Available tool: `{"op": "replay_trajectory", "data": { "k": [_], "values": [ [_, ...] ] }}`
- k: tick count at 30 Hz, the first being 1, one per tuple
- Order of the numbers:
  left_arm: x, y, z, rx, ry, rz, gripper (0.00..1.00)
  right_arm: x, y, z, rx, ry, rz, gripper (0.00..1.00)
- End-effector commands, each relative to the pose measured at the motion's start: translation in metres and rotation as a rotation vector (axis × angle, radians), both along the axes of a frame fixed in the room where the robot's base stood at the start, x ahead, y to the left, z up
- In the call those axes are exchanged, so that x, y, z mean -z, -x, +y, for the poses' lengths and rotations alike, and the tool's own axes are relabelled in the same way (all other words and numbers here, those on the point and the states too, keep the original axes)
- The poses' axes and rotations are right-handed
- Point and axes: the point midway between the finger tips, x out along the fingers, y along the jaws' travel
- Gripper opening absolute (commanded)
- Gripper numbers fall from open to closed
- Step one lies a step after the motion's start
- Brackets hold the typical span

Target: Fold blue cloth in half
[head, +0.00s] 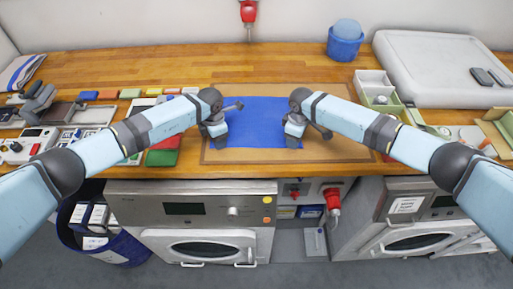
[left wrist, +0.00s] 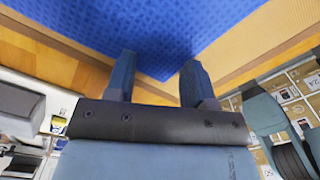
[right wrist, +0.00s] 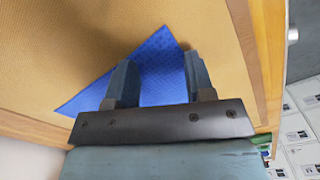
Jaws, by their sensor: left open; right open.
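The blue cloth (head: 258,122) lies flat and spread on a tan mat (head: 345,148) on the wooden worktop. My left gripper (head: 217,138) is at its near left corner. In the left wrist view the cloth (left wrist: 150,25) has a corner pointing between the open fingers (left wrist: 158,80). My right gripper (head: 294,138) is at the near right corner. In the right wrist view a cloth corner (right wrist: 158,65) shows between and behind the open fingers (right wrist: 157,80). Neither gripper clasps the cloth. The arms hide parts of its side edges.
A blue bucket (head: 344,42) stands at the back. A pale case (head: 432,65) and a divided tray (head: 376,90) are on the right. Several boxes and blocks (head: 108,94) crowd the left. The worktop behind the mat is clear.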

Motion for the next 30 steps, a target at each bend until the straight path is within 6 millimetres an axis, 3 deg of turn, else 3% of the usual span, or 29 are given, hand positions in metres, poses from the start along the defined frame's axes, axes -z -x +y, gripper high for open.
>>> {"op": "replay_trajectory", "data": {
  "k": [11, 24, 30],
  "values": [
    [0.0038, -0.0002, -0.0002, 0.000, 0.001, 0.000, 0.49, 0.0041, 0.0000, 0.0000, 0.000, 0.000, 0.000, 0.49],
    [0.0029, 0.0000, 0.0001, 0.000, 0.000, 0.000, 0.00, 0.0031, 0.0001, -0.0004, 0.001, 0.000, 0.000, 0.00],
    [0.0031, 0.0000, 0.0006, -0.001, -0.001, 0.000, 0.00, 0.0035, 0.0002, -0.0009, 0.001, 0.002, 0.001, 0.00]
  ]
}}
